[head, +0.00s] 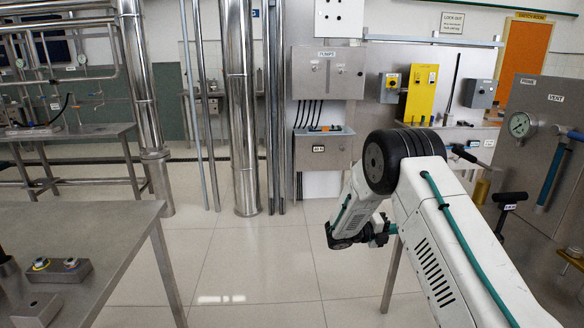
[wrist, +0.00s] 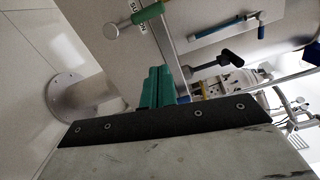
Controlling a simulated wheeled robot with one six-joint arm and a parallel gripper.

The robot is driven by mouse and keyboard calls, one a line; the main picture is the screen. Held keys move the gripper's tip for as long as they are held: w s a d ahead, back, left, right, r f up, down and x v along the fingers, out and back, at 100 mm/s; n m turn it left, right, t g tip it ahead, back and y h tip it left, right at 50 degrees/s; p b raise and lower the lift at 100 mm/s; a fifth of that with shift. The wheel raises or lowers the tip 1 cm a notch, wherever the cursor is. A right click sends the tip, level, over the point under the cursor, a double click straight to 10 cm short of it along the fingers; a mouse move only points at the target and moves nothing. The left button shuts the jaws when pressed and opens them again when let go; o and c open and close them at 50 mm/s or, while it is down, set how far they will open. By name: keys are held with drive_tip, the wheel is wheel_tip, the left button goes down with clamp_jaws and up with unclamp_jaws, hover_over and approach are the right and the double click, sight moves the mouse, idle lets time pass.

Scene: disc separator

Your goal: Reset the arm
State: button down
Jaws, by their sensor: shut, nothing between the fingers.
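My white arm (head: 450,245) with its black joint reaches in from the lower right in the head view and bends down at the elbow. My gripper (head: 393,229) hangs below that joint, partly hidden by the arm. In the wrist view, the green fingers of my gripper (wrist: 158,86) lie together with nothing between them. They are apart from the steel panel (wrist: 180,65) behind them.
On the right stands a steel panel with a gauge (head: 519,125), a black handle (head: 510,199) and a blue-handled valve (head: 552,172). A green handle (wrist: 148,13) marked SUCTION shows in the wrist view. A steel table (head: 95,225) stands left. Floor (head: 250,270) between is clear.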

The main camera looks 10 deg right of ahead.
drive_tip(key=s+a+m+g+y, duration=0.2)
drive_tip(key=s+m+g+y, duration=0.2)
drive_tip(key=s+m, duration=0.8)
drive_tip(key=s+a+r+m+t+y, duration=0.1)
drive_tip(key=s+a+r+m+y, duration=0.3)
drive_tip(key=s+r+m, duration=0.3)
drive_tip(key=s+a+r+m+t+y, duration=0.2)
drive_tip(key=s+a+r+m+y, duration=0.3)
drive_tip(key=s, duration=1)
drive_tip(key=s+a+r+m+t+y, duration=0.2)
drive_tip(key=s+a+r+m+y, duration=0.3)
drive_tip(key=s+r+m, duration=0.5)
drive_tip(key=shift+s+a, duration=0.4)
drive_tip(key=shift+s, duration=0.45)
